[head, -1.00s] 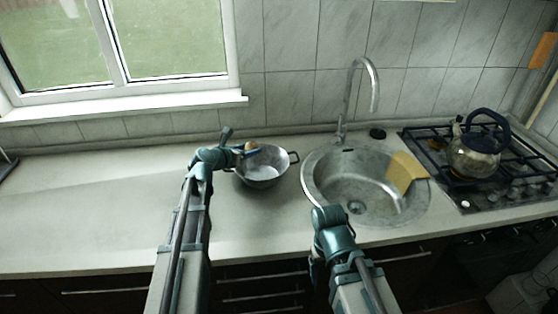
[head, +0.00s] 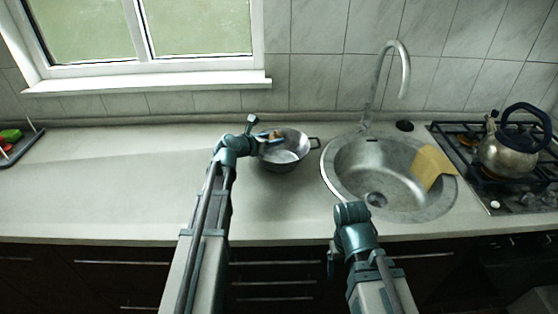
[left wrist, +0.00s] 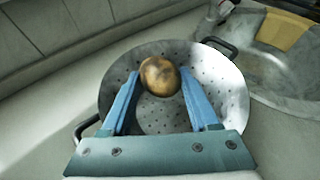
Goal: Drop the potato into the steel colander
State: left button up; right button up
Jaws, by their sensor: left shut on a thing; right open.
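The steel colander (head: 287,157) stands on the counter left of the sink, with a handle at its side. In the left wrist view, its perforated bowl (left wrist: 215,75) lies beneath my left gripper. The brown potato (left wrist: 160,76) is between the blue fingertips of my left gripper (left wrist: 160,90), which is shut on it above the bowl. In the head view my left gripper (head: 270,138) reaches over the colander's rim, and the potato is small and partly hidden there. My right gripper (head: 333,265) hangs low at the counter's front edge, mostly hidden by its arm.
The round sink (head: 345,190) with a tall tap (head: 380,80) is right of the colander, with a yellow cloth (head: 432,165) on its rim. A kettle (head: 508,153) stands on the hob (head: 470,150). A tray (head: 20,148) sits far left. The left counter (head: 100,190) is clear.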

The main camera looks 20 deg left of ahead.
pick_arm(q)
jog(key=shift+f, duration=0.6)
pick_arm(e)
jog(key=shift+f, duration=0.5)
pick_arm(q)
jog(key=shift+r, duration=0.1)
jog(key=o, duration=1.5)
jog(key=shift+p+v, duration=2.5)
jog(key=shift+v, duration=4.45)
pick_arm(e)
jog(key=shift+r, duration=2.65)
pick_arm(q)
jog(key=shift+w, duration=0.1)
